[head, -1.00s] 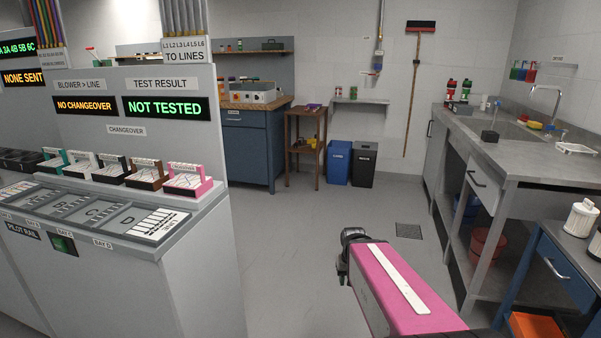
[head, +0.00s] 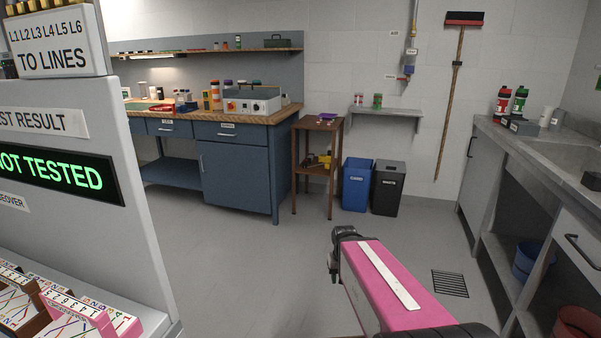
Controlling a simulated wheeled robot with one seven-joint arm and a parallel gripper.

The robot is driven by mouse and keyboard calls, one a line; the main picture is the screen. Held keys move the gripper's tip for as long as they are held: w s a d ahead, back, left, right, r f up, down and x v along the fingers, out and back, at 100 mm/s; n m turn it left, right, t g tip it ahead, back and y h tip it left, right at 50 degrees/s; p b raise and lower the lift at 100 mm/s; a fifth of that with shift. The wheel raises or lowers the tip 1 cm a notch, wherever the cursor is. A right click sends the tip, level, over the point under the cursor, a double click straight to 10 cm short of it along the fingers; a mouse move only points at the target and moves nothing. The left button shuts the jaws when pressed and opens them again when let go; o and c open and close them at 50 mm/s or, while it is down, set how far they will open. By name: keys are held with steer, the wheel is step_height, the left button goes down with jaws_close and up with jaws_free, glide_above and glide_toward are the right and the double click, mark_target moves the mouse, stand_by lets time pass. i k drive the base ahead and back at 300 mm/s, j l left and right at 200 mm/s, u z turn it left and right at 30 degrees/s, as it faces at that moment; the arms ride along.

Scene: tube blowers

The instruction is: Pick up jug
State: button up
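I cannot make out anything that is clearly a jug. A small white vessel (head: 546,116) stands on the sink counter at the right, too small to tell if it is a jug. Small white containers (head: 143,90) stand on the far workbench at the left, also too small to tell. My gripper (head: 334,262) is at the end of my pink and grey arm, low in the middle of the head view, over open floor. It is far from these things. Its fingers are mostly hidden by the arm, and I see nothing held.
A grey display console (head: 140,245) stands close at the left. The blue workbench (head: 238,170), a brown stand (head: 296,170) and blue and black bins (head: 356,186) line the back. The sink counter (head: 485,135) runs along the right. The floor between is clear, with a drain grate (head: 449,284).

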mark_target(359, 96)
steer(key=i, duration=1.85)
steer(key=i+j+z, duration=0.1)
steer(key=i+z, duration=0.35)
steer(key=i+j+z, duration=0.2)
steer(key=i+z, duration=0.25)
steer(key=i+j+z, duration=0.45)
steer(key=k+l, duration=0.05)
